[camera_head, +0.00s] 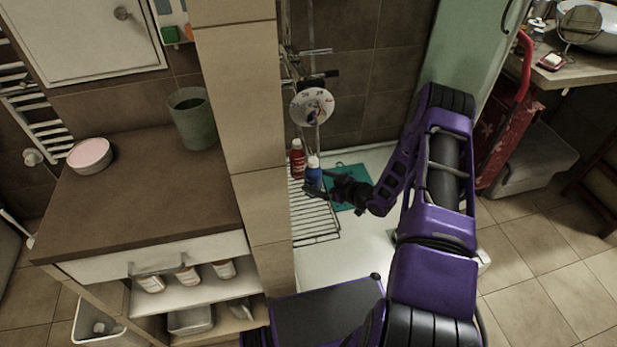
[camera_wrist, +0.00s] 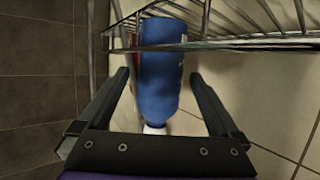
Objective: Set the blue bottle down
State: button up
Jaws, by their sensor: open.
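The blue bottle (camera_head: 314,177), with a white cap, stands at the wire rack (camera_head: 316,222) in the shower corner. In the wrist view the blue bottle (camera_wrist: 161,80) lies between my two fingers, with its cap toward the palm and its far end at the rack's wires (camera_wrist: 225,43). My gripper (camera_head: 320,188) is open around it; in the wrist view a gap shows on each side between the bottle and my gripper (camera_wrist: 160,76).
A red bottle (camera_head: 297,160) stands close behind the blue one. A teal mat (camera_head: 347,200) lies on the white shower floor to the right. A tiled pillar (camera_head: 250,130) rises at the left. A round shower head (camera_head: 312,106) hangs above.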

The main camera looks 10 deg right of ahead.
jog(key=v, duration=0.6)
jog(key=shift+s, duration=0.3)
jog(key=shift+d+r, duration=0.1)
jog(key=shift+d, duration=0.1)
